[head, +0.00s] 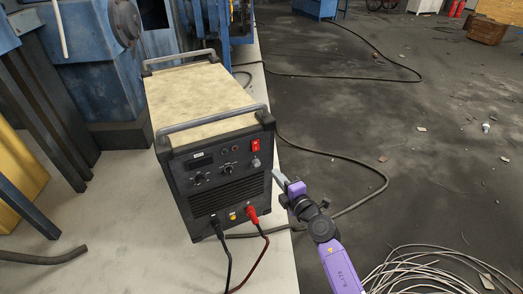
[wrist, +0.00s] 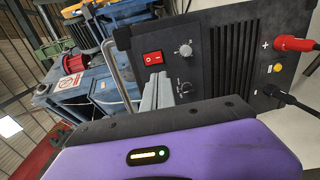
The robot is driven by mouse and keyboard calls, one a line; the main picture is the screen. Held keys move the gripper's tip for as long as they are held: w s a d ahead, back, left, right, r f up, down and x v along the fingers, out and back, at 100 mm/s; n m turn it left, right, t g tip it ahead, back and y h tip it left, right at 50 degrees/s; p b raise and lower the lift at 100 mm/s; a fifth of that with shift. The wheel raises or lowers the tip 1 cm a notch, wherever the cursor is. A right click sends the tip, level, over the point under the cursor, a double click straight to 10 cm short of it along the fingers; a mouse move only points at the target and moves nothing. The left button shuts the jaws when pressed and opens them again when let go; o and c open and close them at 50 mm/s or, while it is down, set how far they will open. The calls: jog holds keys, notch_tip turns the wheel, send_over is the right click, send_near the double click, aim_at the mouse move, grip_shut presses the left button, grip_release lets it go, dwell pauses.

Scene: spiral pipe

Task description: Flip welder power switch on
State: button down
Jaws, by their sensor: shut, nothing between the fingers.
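The welder (head: 205,103) is a black box with a worn beige top and two grey handles, standing on a pale ledge. Its red power switch (head: 255,145) is at the upper right of the front panel. In the wrist view the panel appears turned sideways, with the red switch (wrist: 153,58) just beyond the fingertips. My gripper (head: 276,176) is in front of the panel, to the right of and below the switch in the head view. Its grey fingers (wrist: 158,90) are shut and empty. A gap between fingertips and switch is hard to judge.
Knobs (wrist: 184,50) sit beside the switch. A red plug (head: 251,213) and a black plug (head: 217,228) with cables are low on the panel. Blue machinery (head: 90,60) stands behind and left. Coiled cable (head: 430,270) lies on the floor at right.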

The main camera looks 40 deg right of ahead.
dwell(0.3)
jog(key=b, duration=0.4)
send_near(256, 150)
jog(key=x, duration=0.5)
jog(key=shift+w+d, duration=0.1)
jog(key=shift+w, duration=0.1)
jog(key=shift+w+d+b, duration=0.2)
jog(key=shift+w+b, duration=0.1)
jog(key=shift+w, duration=0.4)
jog(key=shift+f, duration=0.15)
jog(key=shift+w+f+b, duration=0.1)
jog(key=shift+f+b, duration=0.05)
jog(key=shift+b, duration=0.6)
jog(key=shift+r, duration=0.2)
